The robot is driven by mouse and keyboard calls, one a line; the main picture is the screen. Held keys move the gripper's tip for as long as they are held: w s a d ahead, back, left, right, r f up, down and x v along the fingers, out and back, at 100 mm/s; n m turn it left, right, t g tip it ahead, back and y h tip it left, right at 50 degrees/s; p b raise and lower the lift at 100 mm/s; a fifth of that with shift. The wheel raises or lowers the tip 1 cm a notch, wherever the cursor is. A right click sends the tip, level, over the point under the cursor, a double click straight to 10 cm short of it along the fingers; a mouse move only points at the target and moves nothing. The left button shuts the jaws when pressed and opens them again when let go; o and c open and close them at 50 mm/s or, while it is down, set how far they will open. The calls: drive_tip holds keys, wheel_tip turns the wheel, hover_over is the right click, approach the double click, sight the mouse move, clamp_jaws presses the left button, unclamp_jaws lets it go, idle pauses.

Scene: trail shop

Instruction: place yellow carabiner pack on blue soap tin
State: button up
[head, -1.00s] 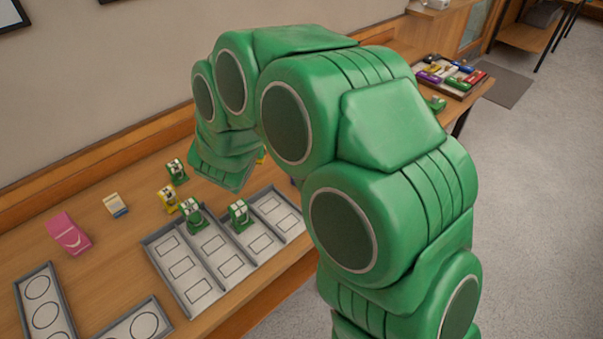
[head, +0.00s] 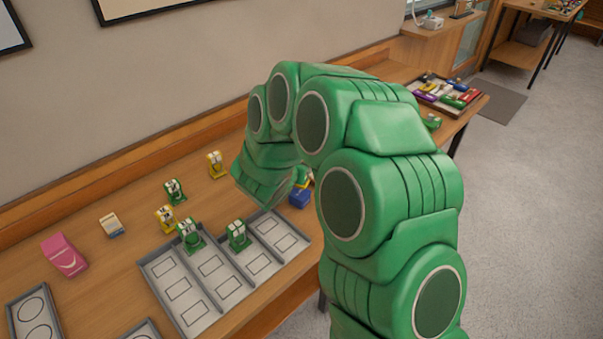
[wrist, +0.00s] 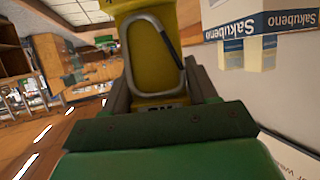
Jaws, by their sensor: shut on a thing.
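My gripper (head: 299,178) is at the end of the bent green arm, over the right part of the table. It is shut on the yellow carabiner pack, which fills the top middle of the wrist view (wrist: 156,62) with its grey carabiner loop facing the camera. In the head view a little of the yellow pack (head: 303,183) shows beside the arm's end. The blue soap tin (head: 300,198) is on the table just below it, partly hidden by my arm. I cannot tell whether the pack touches the tin.
A grey divided tray (head: 184,322) lies at the table's front, with green packs (head: 237,234) at its back. Other yellow packs (head: 215,165), a pink pack (head: 65,255) and a small white-blue box (head: 112,225) stand left. A filled tray (head: 447,92) is at the far right end.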

drive_tip(key=shift+f, duration=1.85)
drive_tip(key=shift+f, duration=0.1)
drive_tip(key=o, duration=1.1)
drive_tip(key=shift+s+a+r, duration=0.15)
drive_tip(key=shift+s+r, duration=0.05)
drive_tip(key=v, duration=1.1)
drive_tip(key=shift+s+a, duration=0.1)
drive_tip(key=shift+s, duration=0.15)
